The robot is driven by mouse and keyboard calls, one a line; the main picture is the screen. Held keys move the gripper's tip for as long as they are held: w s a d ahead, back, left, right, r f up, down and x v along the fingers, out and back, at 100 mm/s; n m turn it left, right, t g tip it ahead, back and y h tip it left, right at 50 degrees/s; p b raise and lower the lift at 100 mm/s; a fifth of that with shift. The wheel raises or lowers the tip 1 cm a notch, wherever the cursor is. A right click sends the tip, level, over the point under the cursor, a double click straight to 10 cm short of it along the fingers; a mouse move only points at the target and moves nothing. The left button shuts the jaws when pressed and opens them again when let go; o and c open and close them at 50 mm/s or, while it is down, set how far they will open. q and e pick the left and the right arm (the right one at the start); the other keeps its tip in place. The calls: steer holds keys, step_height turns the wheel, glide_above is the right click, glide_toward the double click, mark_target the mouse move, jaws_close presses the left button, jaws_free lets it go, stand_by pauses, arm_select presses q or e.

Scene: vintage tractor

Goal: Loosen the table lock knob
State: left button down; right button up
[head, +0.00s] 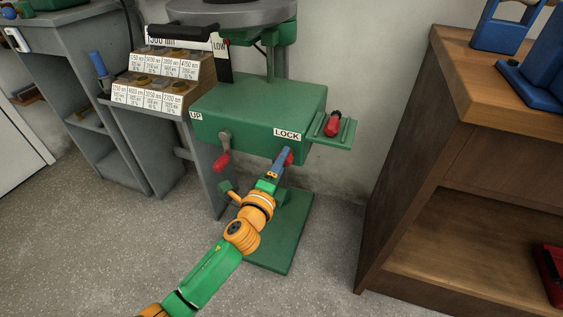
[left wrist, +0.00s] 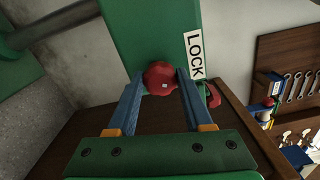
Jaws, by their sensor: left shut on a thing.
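The table lock knob (left wrist: 160,78) is a red knob on the front of the green machine table (head: 262,112), beside a white LOCK label (head: 287,133). The label also shows in the left wrist view (left wrist: 194,54). My left gripper (head: 287,158) reaches up to the knob from below. In the left wrist view its two blue fingers (left wrist: 161,84) stand on either side of the knob and are shut on it. In the head view the fingers partly cover the knob. My right gripper is not in view.
A red-handled crank (head: 222,160) hangs left of the knob, near the UP label. A small green side tray (head: 333,131) holds a red item. A wooden bench (head: 455,160) stands at the right. Open floor lies in front.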

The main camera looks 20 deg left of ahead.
arm_select(q)
steer(key=n, duration=0.4)
steer(key=shift+r+n, duration=0.1)
steer(key=shift+n, duration=0.3)
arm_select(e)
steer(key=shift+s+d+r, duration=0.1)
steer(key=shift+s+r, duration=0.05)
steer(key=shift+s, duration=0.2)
arm_select(q)
steer(key=shift+n, duration=0.3)
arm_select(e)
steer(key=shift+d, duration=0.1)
arm_select(q)
steer(key=c, duration=0.7)
jaws_free()
steer(key=o, duration=0.4)
steer(key=shift+w, duration=0.1)
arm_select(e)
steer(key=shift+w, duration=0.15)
